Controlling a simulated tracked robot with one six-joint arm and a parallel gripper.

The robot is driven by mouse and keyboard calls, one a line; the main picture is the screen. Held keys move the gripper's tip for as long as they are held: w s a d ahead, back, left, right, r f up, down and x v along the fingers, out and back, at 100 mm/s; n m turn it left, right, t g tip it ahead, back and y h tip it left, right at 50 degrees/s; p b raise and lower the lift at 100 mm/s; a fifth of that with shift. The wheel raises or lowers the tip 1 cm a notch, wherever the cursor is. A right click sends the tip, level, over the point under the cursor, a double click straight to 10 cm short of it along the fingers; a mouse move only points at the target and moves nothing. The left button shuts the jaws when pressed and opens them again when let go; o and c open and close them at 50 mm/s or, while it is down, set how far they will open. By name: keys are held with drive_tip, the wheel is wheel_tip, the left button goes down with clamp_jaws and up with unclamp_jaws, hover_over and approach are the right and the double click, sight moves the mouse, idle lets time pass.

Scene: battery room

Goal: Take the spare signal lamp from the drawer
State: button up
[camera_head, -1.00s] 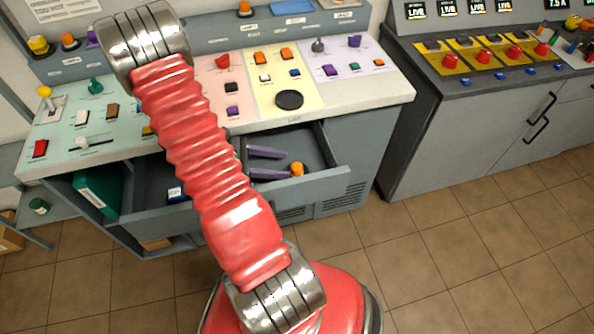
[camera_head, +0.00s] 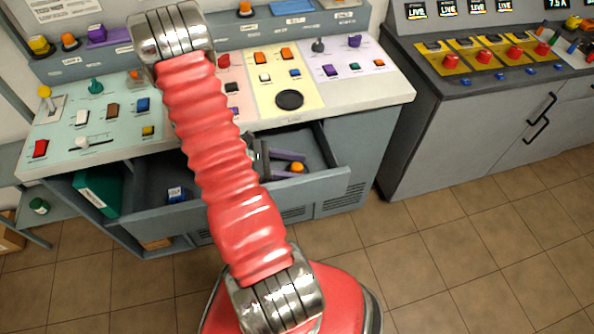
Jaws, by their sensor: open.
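The spare signal lamp (camera_head: 297,167), a small orange domed piece, lies in the right part of the open drawer (camera_head: 322,180). My gripper (camera_head: 299,164) is down in the drawer, its dark body partly hidden behind my red arm. Its two purple fingers point right and are open. One finger lies beyond the lamp and the other on its near side, so the lamp sits between them near the tips. Whether either finger touches it cannot be told. The lower part of the lamp is hidden.
A small blue and white item (camera_head: 176,194) lies in the drawer's left part. The control desk (camera_head: 350,92) with switches and buttons overhangs the drawer. A green binder (camera_head: 97,190) stands in an open shelf at left. A grey cabinet (camera_head: 490,140) stands at right. Floor in front is clear.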

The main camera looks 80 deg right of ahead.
sight(297, 166)
drive_tip(key=shift+c, duration=0.2)
drive_tip(key=c, duration=1.1)
wheel_tip(297, 166, up, 18)
idle(0.7)
idle(0.5)
